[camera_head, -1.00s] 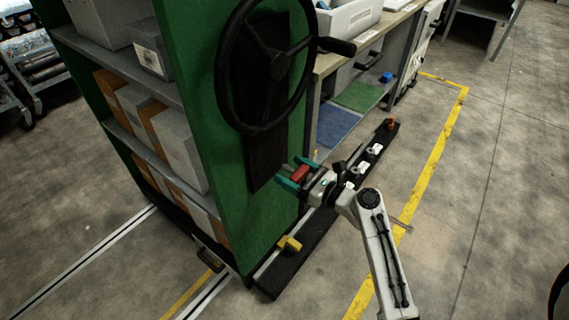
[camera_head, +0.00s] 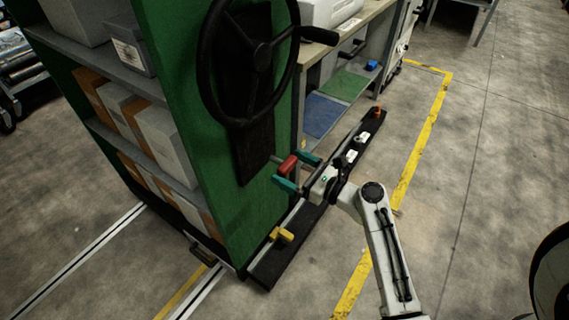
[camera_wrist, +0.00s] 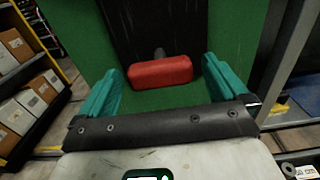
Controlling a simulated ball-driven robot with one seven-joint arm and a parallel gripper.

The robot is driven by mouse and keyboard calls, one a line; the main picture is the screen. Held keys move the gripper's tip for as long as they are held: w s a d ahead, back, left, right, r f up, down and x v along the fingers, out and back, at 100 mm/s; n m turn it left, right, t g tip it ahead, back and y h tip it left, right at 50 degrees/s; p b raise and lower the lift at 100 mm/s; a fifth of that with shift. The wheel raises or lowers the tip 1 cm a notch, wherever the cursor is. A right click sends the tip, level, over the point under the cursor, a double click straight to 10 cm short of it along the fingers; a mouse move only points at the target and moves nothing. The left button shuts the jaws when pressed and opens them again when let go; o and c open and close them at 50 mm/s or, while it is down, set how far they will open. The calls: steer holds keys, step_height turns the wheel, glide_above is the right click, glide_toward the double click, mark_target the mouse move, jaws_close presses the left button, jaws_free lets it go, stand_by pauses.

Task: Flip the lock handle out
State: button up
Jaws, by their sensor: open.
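The lock handle (camera_head: 287,165) is a red grip at the lower end of the black plate on the green shelf end panel, below the black handwheel. In the wrist view the red handle (camera_wrist: 161,71) lies level across the picture, just ahead of and between the two teal fingers. My gripper (camera_head: 297,172) is open around the handle's position; in the wrist view its fingers (camera_wrist: 160,90) stand apart on either side, with green panel showing between each finger and the handle. I cannot tell how deep the handle sits between the fingertips.
The black handwheel (camera_head: 254,62) with its side knob is above my gripper. A black floor rail (camera_head: 290,248) with a yellow piece (camera_head: 282,235) runs below. A workbench (camera_head: 357,38) stands behind. Open floor (camera_head: 480,190) lies to the right.

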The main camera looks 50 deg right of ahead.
steer(key=s, duration=0.7)
steer(key=shift+s, duration=0.4)
steer(key=shift+d, duration=0.1)
